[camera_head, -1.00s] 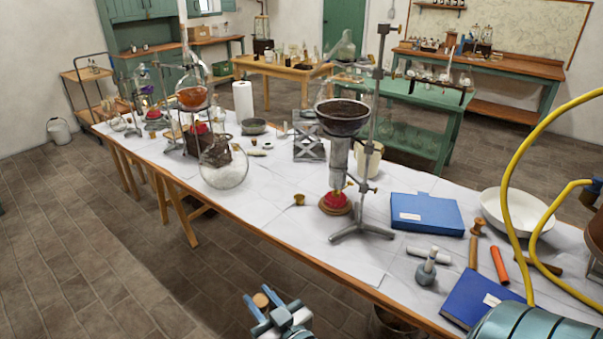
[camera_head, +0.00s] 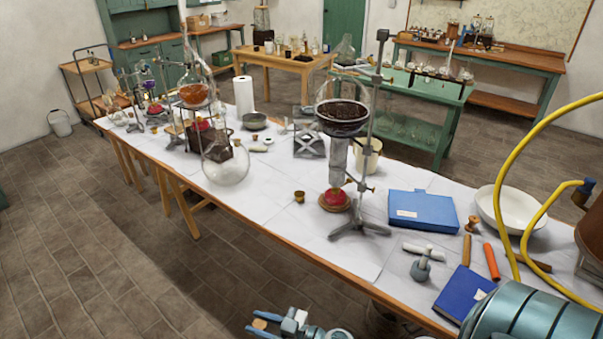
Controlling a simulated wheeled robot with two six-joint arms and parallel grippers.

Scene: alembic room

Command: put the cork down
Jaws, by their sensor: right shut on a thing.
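My right gripper (camera_head: 262,325) is at the bottom edge of the head view, in front of the long table's near edge and over the floor in the picture. Its fingers point left and are shut on a small tan cork (camera_head: 260,323). Only the cork's pale round end shows between the fingers. The long table (camera_head: 270,226) has a white cover and a wooden edge. My left gripper is not in view.
A small brown stopper-like piece (camera_head: 299,196) stands on the table, left of a metal stand (camera_head: 360,228) with glassware. A round flask (camera_head: 226,166) is farther left. A blue box (camera_head: 423,210) lies right of the stand. The cover's front middle is bare.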

